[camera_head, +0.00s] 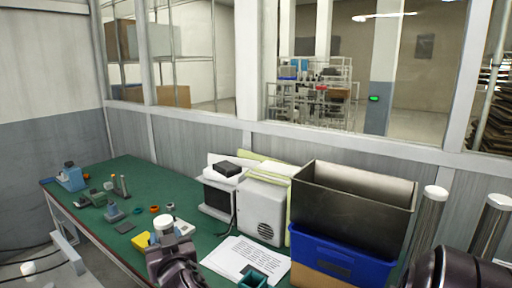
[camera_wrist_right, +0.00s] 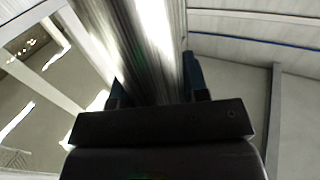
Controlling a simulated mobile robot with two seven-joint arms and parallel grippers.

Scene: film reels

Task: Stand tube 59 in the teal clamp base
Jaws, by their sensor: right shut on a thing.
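My right gripper (camera_wrist_right: 152,88) is shut around a shiny metal tube (camera_wrist_right: 155,40) in the right wrist view. In the head view two pale-capped metal cylinders, one (camera_head: 428,225) and another (camera_head: 489,230), rise at the right beside my dark right arm (camera_head: 465,268). I cannot tell which is held, and no number is readable. A small teal, square, open-topped piece (camera_head: 253,279), perhaps the clamp base, is cut by the bottom edge. A dark part of my left arm (camera_head: 176,265) shows at the bottom; its fingers cannot be made out.
A green worktable (camera_head: 150,190) bears several small parts at the left. A white machine (camera_head: 262,207), a paper sheet (camera_head: 247,257) and a blue crate (camera_head: 335,259) under a metal bin (camera_head: 350,207) take up its right half. A windowed wall stands behind.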

